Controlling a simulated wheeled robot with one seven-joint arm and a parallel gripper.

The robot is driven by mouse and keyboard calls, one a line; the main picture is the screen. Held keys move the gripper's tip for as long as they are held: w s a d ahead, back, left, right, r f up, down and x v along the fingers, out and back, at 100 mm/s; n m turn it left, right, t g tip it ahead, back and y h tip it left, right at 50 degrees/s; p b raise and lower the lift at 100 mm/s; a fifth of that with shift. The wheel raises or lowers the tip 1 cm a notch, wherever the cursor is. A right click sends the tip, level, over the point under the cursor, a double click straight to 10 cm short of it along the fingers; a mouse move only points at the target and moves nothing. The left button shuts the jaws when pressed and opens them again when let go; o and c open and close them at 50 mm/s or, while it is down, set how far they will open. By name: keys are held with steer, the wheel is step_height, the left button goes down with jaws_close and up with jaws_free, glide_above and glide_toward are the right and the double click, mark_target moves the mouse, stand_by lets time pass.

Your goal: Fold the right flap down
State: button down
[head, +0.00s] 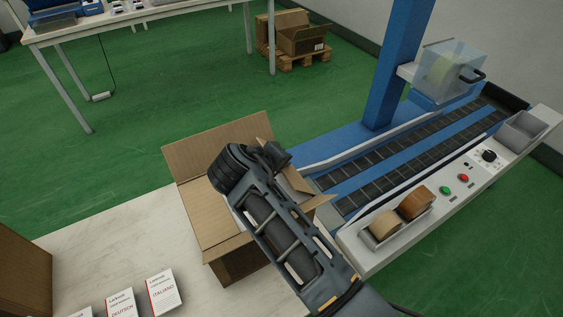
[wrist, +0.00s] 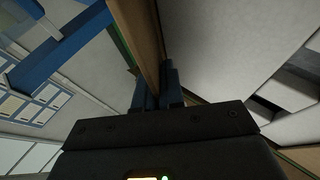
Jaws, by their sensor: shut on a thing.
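An open cardboard box (head: 240,262) stands on the pale table, partly hidden by my arm. Its back flap (head: 215,145) stands up and its front-left flap (head: 225,246) spreads outward. Brown flap parts show at the right, beside my arm (head: 318,203); most of that side is covered. In the wrist view my gripper (wrist: 158,95) is shut on the edge of a brown cardboard panel (wrist: 145,40), which runs up between the two fingers. It appears to be the right flap. The fingertips are hidden in the head view.
A taping machine with roller tracks (head: 400,160) adjoins the box's right side. Its control panel (head: 455,185) carries tape rolls (head: 416,203) close to my arm. Small white boxes (head: 163,291) stand at the table's front left, near a larger carton (head: 25,275).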

steer(key=c, duration=1.3)
jaws_free()
steer(key=shift+v, duration=3.9)
